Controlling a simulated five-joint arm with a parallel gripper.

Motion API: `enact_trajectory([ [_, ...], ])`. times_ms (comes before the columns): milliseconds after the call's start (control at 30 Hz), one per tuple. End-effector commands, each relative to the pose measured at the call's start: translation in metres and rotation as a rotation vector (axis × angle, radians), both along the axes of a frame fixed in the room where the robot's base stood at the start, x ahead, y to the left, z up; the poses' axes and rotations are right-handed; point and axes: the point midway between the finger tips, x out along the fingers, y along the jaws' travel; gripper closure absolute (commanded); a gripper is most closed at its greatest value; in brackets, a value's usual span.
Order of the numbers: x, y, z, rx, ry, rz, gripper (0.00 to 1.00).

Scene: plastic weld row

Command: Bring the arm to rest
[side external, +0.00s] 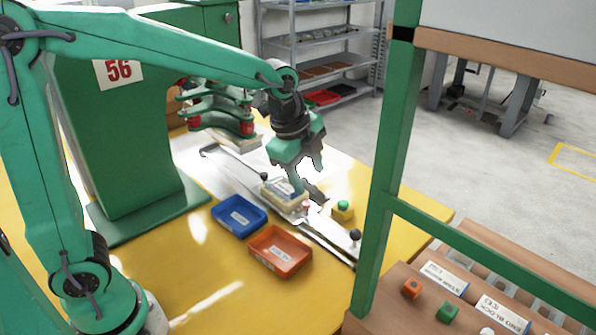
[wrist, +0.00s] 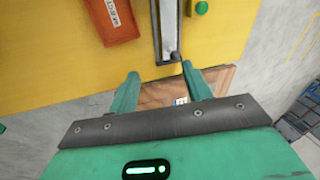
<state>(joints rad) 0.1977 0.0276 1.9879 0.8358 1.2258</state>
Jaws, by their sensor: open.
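My gripper (side external: 308,174) hangs from the raised arm in the side view, fingers pointing down, over the slide rail (side external: 322,246) and a pale fixture (side external: 284,194). The wrist view shows my gripper (wrist: 160,78) with its two green fingers spread and nothing held between them. Beyond the fingertips there are the end of the rail (wrist: 167,30) with its dark knob (wrist: 175,56) and a brown wooden surface (wrist: 158,95) with a small white label. How high the fingers are above the fixture is hard to tell.
A blue bin (side external: 239,215) and an orange bin (side external: 281,251) sit left of the rail on the yellow table (side external: 205,290). A yellow box with green button (side external: 343,210) stands right of it. A green post (side external: 385,160) and a press (side external: 217,108) flank the work area.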

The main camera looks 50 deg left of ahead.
Motion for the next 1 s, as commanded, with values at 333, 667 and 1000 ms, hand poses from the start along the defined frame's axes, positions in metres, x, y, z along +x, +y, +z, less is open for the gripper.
enact_trajectory([
  [333, -0.064, 0.037, 0.033, -0.143, -0.049, 0.464, 0.51],
  [667, -0.126, 0.064, 0.043, -0.304, -0.093, 0.894, 0.51],
  [1000, -0.175, 0.079, 0.036, -0.459, -0.126, 1.256, 0.51],
])
